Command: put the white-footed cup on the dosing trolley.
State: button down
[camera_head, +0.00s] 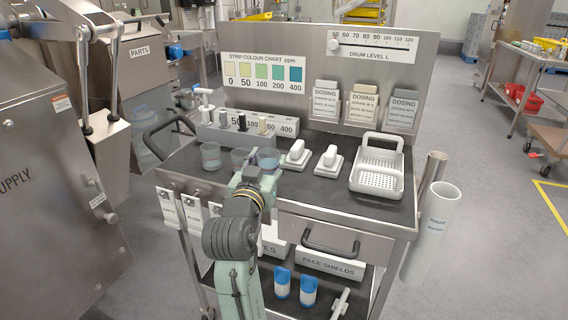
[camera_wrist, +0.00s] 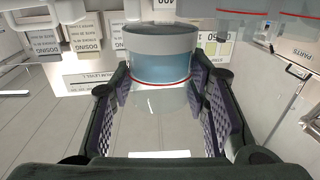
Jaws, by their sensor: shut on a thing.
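My gripper (camera_head: 260,174) is shut on a clear cup (camera_wrist: 160,66) with a pale foot, a bluish lower part and a red line. In the wrist view, which is upside down, the fingers grip both its sides. In the head view this cup (camera_head: 268,158) is the rightmost of three, partly hidden by my gripper. I cannot tell whether it touches the trolley top. Two similar cups, the left one (camera_head: 210,156) and the middle one (camera_head: 239,157), stand beside it; their feet are unclear. The dosing trolley (camera_head: 340,218) has a dark top.
Behind the cups is a block (camera_head: 246,128) with small pegs and number labels. To the right are two white-handled items (camera_head: 298,151) and a white perforated basket (camera_head: 376,182). Dosing holders (camera_head: 362,105) line the back panel. A white tube (camera_head: 432,228) hangs at the right side.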

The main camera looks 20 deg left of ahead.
jog(key=w, duration=0.2)
jog(key=w+d+p, duration=0.1)
jog(key=w, duration=0.2)
jog(key=shift+w+d+f, duration=0.15)
jog(key=shift+w+f, duration=0.05)
jog(key=shift+w, duration=0.05)
jog(key=shift+f, duration=1.8)
jog(key=shift+f, duration=0.2)
jog(key=c, duration=0.9)
grip_release()
jog(key=shift+r, duration=0.1)
